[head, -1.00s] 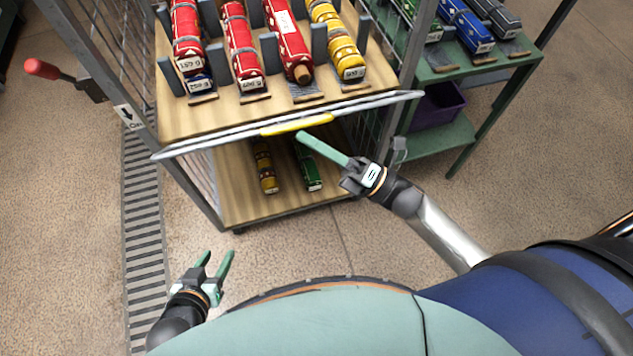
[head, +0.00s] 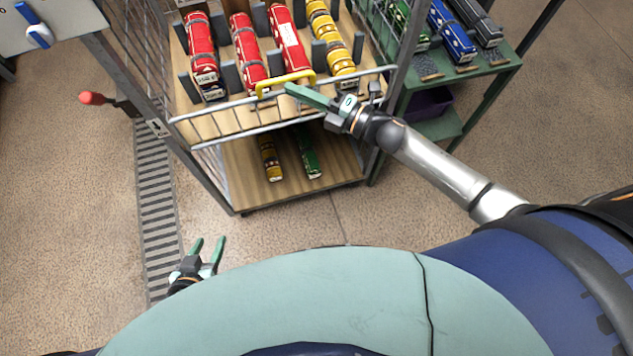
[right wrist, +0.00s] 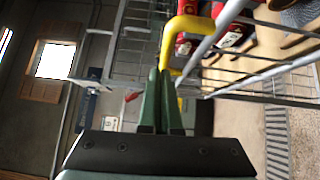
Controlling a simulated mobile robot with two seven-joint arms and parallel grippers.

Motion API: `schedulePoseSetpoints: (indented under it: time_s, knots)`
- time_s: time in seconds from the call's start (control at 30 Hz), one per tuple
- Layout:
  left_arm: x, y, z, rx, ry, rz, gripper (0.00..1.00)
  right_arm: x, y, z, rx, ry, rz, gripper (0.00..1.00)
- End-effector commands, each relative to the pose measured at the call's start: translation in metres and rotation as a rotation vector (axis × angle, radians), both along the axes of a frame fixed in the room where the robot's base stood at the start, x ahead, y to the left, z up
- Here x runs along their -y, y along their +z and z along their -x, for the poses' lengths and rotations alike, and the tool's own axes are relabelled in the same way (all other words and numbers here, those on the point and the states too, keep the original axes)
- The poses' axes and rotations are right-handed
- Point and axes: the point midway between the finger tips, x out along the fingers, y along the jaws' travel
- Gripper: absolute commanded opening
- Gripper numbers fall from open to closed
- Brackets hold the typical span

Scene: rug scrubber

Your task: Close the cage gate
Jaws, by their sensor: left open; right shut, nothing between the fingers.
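The wire cage gate (head: 215,109) spans the front of the cage's upper shelf in the head view, with its bars showing. Its yellow handle (head: 268,84) stands up at the middle of the top rail. My right gripper (head: 290,89) is shut and empty, its green fingers at the handle's right side. In the right wrist view the shut fingers (right wrist: 161,78) are close beside the yellow handle (right wrist: 187,28); I cannot tell whether they touch. My left gripper (head: 208,243) is open and empty, low over the floor and away from the gate.
Red and yellow rolled rugs (head: 245,50) lie on the upper shelf behind the gate. A yellow and a green roll (head: 307,155) lie on the lower shelf. A red-knobbed lever (head: 95,98) sticks out left. A green rack (head: 432,120) stands right. The floor in front is clear.

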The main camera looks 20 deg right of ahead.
Motion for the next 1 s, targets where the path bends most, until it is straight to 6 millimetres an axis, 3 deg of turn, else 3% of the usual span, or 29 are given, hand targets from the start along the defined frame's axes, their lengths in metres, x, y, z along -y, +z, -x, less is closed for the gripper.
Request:
schedulePoseSetpoints:
  time_s: [0.3, 1.0]
  knots:
    - [0.0, 0.0, 0.0, 0.0, 0.0, 0.0, 0.5, 0.0, 0.003, -0.015, 0.002, 0.001, -0.001, 0.0]
    - [0.0, 0.001, 0.0, 0.0, -0.001, -0.001, 0.5, 0.002, 0.007, -0.018, 0.005, -0.003, -0.001, 0.0]
